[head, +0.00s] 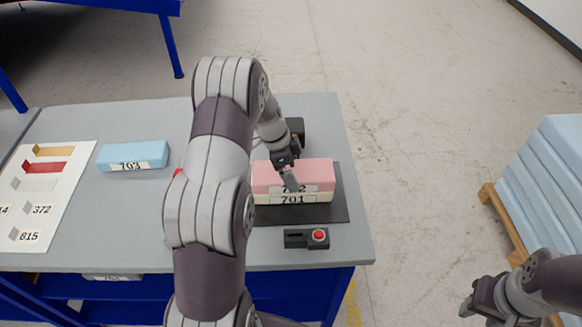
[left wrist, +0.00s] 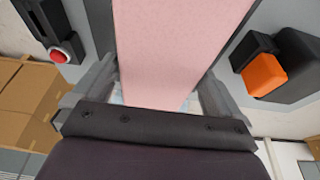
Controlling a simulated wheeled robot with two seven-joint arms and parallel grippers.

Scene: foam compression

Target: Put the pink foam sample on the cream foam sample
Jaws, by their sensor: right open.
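The pink foam sample (head: 292,172) lies flat on top of the cream foam sample (head: 318,197), their label sides roughly lined up. The cream sample rests on a dark plate (head: 335,215). My left gripper (head: 290,180) is at the pink sample. In the left wrist view, its fingers (left wrist: 160,85) flank the pink sample (left wrist: 170,45) closely on both sides. Whether they press on it or stand just apart cannot be told. My right gripper (head: 472,305) is open and empty, off the table at the lower right. My left arm hides part of the table.
A blue foam block (head: 133,155) and a white chart with samples (head: 45,195) lie at the left of the table. A control box with a red button (head: 318,236) sits in front of the plate. Blue foam slabs (head: 555,165) stand on a pallet at the right.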

